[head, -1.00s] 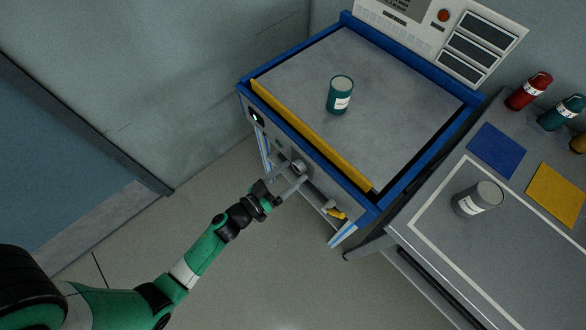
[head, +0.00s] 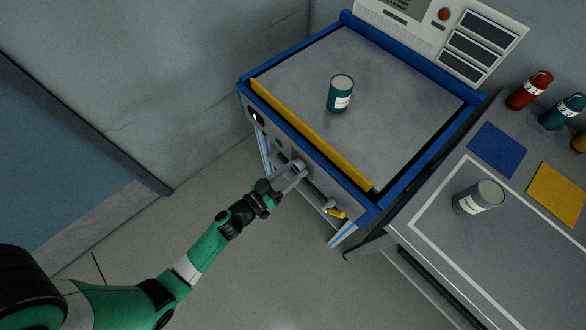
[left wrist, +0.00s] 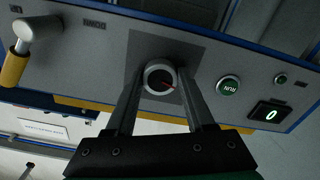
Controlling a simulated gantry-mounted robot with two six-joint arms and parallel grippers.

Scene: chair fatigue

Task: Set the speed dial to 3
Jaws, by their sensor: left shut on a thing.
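The speed dial (left wrist: 160,76) is a round, light-rimmed knob with a dark face and a red pointer, on the grey front panel of the blue-framed machine. In the left wrist view the pointer points right and slightly down; no scale numbers are readable. My left gripper (left wrist: 162,88) is shut on the dial, one finger on each side. In the head view my left gripper (head: 295,175) reaches the dial (head: 299,165) from the lower left. A small display (left wrist: 270,115) on the panel reads 0. My right gripper is not in view.
A green RUN button (left wrist: 229,86) sits beside the dial. A lever (left wrist: 38,30) with a yellow handle (head: 337,213) sticks out on the dial's other side. A teal can (head: 340,94) stands on the machine bed. A grey can (head: 478,198) is on the side table.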

